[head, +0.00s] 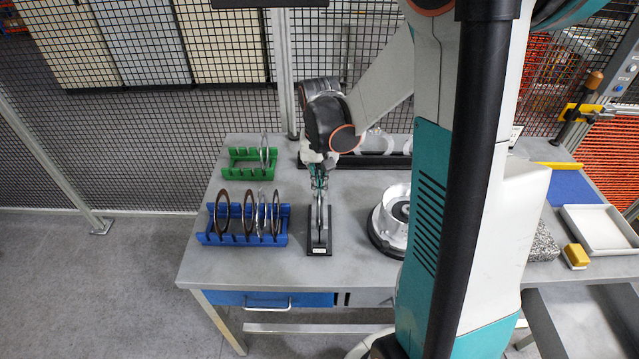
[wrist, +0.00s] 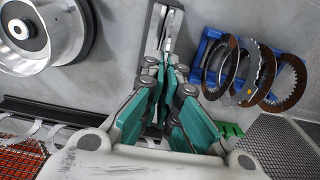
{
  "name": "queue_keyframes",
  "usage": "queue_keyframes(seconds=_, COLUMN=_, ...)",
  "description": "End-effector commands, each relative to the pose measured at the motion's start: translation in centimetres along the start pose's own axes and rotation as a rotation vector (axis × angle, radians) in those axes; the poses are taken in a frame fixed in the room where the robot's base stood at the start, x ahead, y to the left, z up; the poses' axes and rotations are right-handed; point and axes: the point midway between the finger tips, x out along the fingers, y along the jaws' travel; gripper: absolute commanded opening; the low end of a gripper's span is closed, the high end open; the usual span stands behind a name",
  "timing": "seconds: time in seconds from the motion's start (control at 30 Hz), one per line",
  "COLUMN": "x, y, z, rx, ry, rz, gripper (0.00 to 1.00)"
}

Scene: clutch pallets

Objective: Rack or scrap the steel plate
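The steel plate (head: 319,212) stands upright, seen nearly edge-on, in a narrow black stand (head: 320,249) with a white label on its front. My gripper (head: 319,184) points down over it from behind. In the wrist view my gripper (wrist: 166,74) has its teal fingers drawn close together on the plate's thin edge (wrist: 167,40). It appears shut on the plate, and the plate is still at the stand. The plate's faces are hidden by the angle. A blue rack (head: 240,240) left of the stand holds several upright ring plates. A green rack (head: 238,164) behind it holds thin plates at its right end.
A round metal housing (head: 394,220) stands right of the stand, partly behind my arm. A dark rail with pale pieces (head: 375,160) lies at the back. A white tray (head: 598,229) and a yellow block (head: 576,256) are at the right. The table's front left is clear.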

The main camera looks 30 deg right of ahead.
Motion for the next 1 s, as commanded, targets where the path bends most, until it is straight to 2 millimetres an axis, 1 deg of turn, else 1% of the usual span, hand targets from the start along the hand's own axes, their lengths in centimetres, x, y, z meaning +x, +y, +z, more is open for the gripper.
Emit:
queue_keyframes(seconds=0.03, x=-0.5, y=0.0, z=0.0, rx=0.000, ry=0.000, rz=0.000, gripper=0.00)
queue_keyframes(seconds=0.7, x=-4.0, y=0.0, z=0.0, rx=0.000, ry=0.000, rz=0.000, gripper=0.00)
queue_keyframes(seconds=1.0, x=-4.3, y=0.0, z=0.0, rx=0.000, ry=0.000, rz=0.000, gripper=0.00)
